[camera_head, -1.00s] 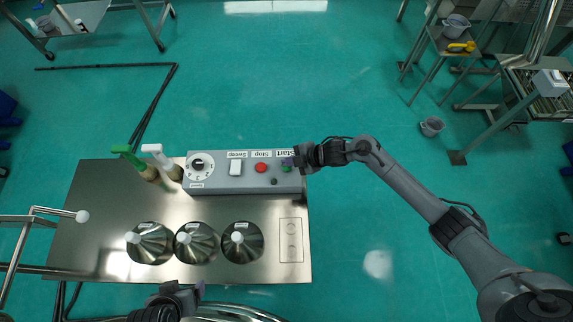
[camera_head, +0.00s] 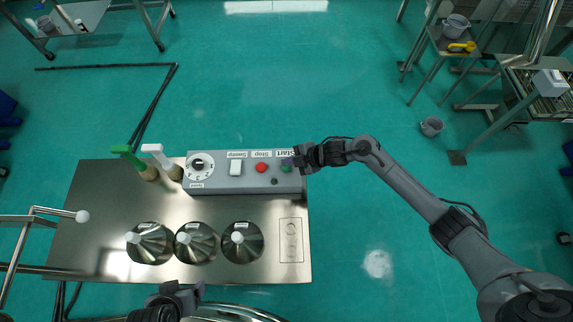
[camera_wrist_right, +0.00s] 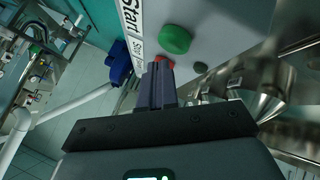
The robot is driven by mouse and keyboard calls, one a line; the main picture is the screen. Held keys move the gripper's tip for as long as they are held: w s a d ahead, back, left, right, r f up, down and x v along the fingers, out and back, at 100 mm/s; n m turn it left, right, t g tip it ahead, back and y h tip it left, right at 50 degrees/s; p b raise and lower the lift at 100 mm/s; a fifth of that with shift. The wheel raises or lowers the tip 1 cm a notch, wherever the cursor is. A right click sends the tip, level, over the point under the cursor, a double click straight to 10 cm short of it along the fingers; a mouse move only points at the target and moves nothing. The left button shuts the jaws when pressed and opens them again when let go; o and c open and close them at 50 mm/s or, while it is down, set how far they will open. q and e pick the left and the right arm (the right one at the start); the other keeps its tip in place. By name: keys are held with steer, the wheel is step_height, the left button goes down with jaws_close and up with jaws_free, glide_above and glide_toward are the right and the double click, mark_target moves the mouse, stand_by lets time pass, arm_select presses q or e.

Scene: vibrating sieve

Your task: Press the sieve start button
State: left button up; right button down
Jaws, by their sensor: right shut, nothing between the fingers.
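The green start button (camera_head: 286,169) sits at the right end of the grey control box (camera_head: 215,183), by the "Start" label (camera_head: 285,153). It also shows as a round green cap in the right wrist view (camera_wrist_right: 174,40). My right gripper (camera_head: 289,161) is shut and empty, its fingertips close to the green button at the box's right end. In the wrist view the fingertips (camera_wrist_right: 162,68) appear below the green button and overlap part of the red stop button (camera_wrist_right: 164,59); I cannot tell whether they touch anything. My left gripper (camera_head: 200,290) is partly seen at the bottom edge.
The box also carries the red stop button (camera_head: 261,168), a white sweep switch (camera_head: 236,168) and a dial (camera_head: 200,165). Two brushes (camera_head: 148,171) stand to its left. Several steel cones (camera_head: 196,245) sit on the metal tabletop (camera_head: 90,220).

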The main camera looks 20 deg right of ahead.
steer(key=shift+f, duration=0.15)
steer(key=shift+f, duration=0.25)
stand_by(0.4)
